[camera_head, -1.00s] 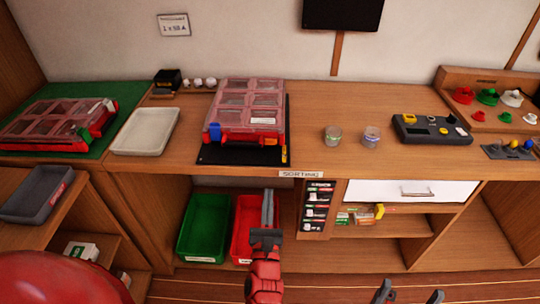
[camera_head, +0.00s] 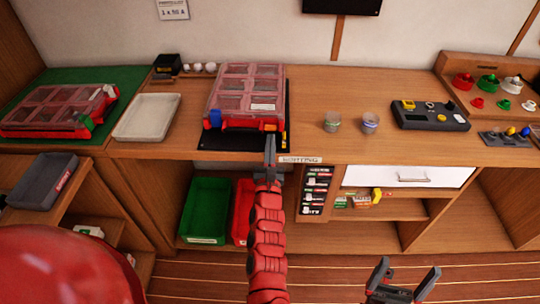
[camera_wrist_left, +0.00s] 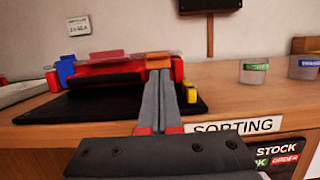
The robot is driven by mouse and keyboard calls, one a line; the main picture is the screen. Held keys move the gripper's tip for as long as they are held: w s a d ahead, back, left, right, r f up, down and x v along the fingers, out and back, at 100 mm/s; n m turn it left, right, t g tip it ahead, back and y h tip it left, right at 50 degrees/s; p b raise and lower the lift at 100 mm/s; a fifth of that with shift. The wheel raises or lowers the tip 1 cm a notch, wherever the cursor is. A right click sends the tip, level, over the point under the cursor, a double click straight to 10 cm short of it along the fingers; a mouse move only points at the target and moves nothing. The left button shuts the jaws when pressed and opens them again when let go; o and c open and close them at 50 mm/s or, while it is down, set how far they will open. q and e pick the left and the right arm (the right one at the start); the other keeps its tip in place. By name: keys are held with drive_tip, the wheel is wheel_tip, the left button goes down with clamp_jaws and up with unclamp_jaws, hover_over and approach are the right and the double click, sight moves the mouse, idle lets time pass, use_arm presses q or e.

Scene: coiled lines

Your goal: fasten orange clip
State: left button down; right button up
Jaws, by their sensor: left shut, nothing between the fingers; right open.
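The red case (camera_head: 247,92) with a clear compartment lid stands on a black mat (camera_head: 222,144) on the bench. A blue clip (camera_head: 214,118) is at the left of its front. The orange clip (camera_wrist_left: 159,60) is at the right of the front, seen in the left wrist view at lid-edge height, partly hidden by my fingers. I cannot tell whether it is fastened. My left gripper (camera_head: 270,142) is shut and empty, its tips right in front of the orange clip; contact is unclear. My right gripper (camera_head: 405,272) is open and empty, low in front of the bench.
A pale tray (camera_head: 147,117) and a second red case (camera_head: 60,112) on a green mat lie left. Two small cups (camera_head: 332,122) and a dark control box (camera_head: 430,115) stand right. A green bin (camera_head: 207,211) and red bin (camera_head: 242,211) sit below.

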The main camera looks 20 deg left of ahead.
use_arm(q)
drive_tip(key=shift+w+a+r, duration=0.1)
drive_tip(key=shift+w+r, duration=0.25)
drive_tip(key=shift+r, duration=0.25)
